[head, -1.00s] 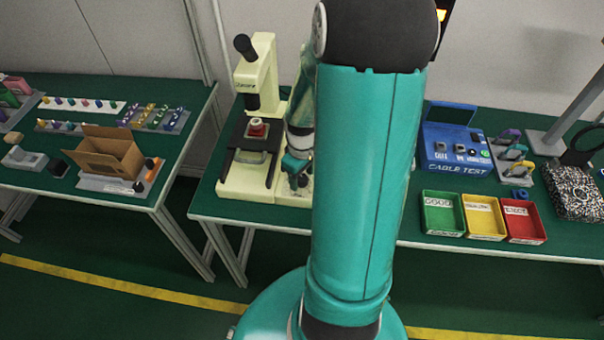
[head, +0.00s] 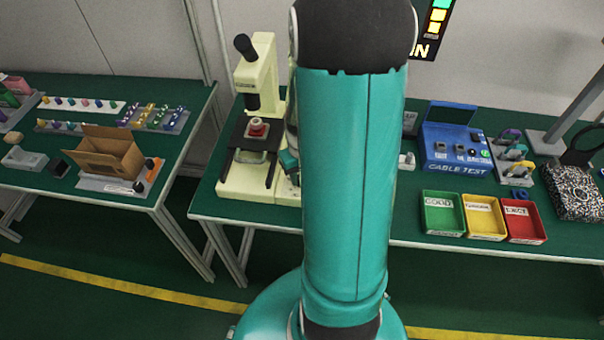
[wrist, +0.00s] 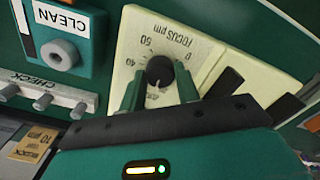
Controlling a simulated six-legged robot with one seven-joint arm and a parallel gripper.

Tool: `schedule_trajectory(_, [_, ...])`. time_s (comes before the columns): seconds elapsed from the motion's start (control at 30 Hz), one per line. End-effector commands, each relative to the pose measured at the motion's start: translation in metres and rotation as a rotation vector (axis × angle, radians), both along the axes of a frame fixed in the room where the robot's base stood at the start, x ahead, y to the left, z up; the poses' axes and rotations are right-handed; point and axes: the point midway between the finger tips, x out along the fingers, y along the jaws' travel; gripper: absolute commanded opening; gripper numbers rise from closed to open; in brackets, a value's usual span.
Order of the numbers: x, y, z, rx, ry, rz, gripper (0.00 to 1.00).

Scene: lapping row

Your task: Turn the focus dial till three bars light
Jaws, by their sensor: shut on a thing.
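The focus dial (wrist: 160,71) is a black round knob on a cream panel marked "FOCUS µm", upside down in the wrist view, with 0, 40 and 50 readable. My gripper (wrist: 159,84) has its two teal fingers on either side of the knob, shut on it. The cream microscope (head: 262,85) stands on the middle bench in the head view; my arm hides the dial and most of the gripper there. A dark display (head: 432,30) at the top shows lit bars: green above, two yellow below. Its top is cut off and my arm covers its left part.
A panel with a "CLEAN" button (wrist: 60,54) and a "CHECK" row of small knobs (wrist: 42,102) sits left of the dial in the wrist view. A blue cable test box (head: 455,150) and green, yellow and red trays (head: 484,236) stand right of my arm.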

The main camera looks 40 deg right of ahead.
Motion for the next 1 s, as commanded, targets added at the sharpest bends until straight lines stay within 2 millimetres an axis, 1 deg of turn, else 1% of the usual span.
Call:
schedule_trajectory(0.1, [0.001, 0.0, 0.0, -0.001, -0.002, -0.027, 0.09])
schedule_trajectory(0.33, [0.001, 0.0, 0.0, -0.001, -0.002, -0.027, 0.09])
schedule_trajectory(0.37, [0.001, 0.0, 0.0, -0.001, -0.002, -0.027, 0.36])
schedule_trajectory(0.4, [0.001, 0.0, 0.0, -0.001, -0.002, -0.027, 0.44])
schedule_trajectory(0.47, [0.001, 0.0, 0.0, -0.001, -0.002, -0.026, 0.54])
schedule_trajectory(0.8, [0.001, 0.0, 0.003, -0.002, -0.002, -0.026, 0.54])
schedule_trajectory(0.87, [0.001, -0.001, 0.008, -0.002, -0.002, -0.026, 0.54])
schedule_trajectory(0.97, [0.001, -0.001, 0.021, -0.004, -0.005, -0.026, 0.54])
schedule_trajectory(1.0, [0.001, -0.001, 0.029, -0.003, -0.005, -0.026, 0.54])
